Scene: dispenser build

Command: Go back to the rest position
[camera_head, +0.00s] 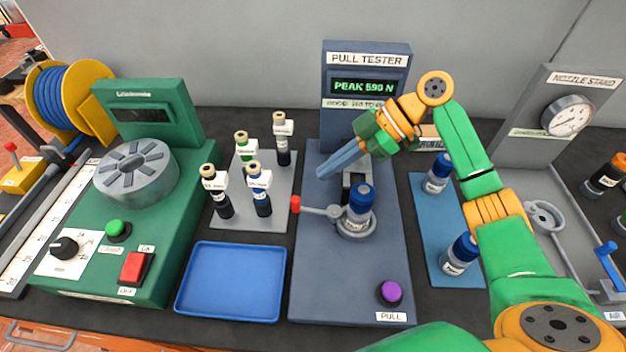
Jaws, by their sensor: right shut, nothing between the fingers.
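My right gripper (340,161) is shut and empty. It hangs over the pull tester (330,271), in front of its upright column and above the bottle, pointing left. Its arm comes in from the lower right across the nozzle stand side. A blue-capped bottle (358,212) stands upright in the tester's ring holder, below the gripper and apart from it. The tester's display (363,86) reads "PEAK 590 N". My left gripper is not in view.
A grey tray (273,213) holds several small labelled bottles. An empty blue tray (231,282) lies at the front. A blue mat (420,197) with two blue-capped bottles lies beside my right arm. The nozzle stand (561,100) is at right, a green machine (160,222) at left.

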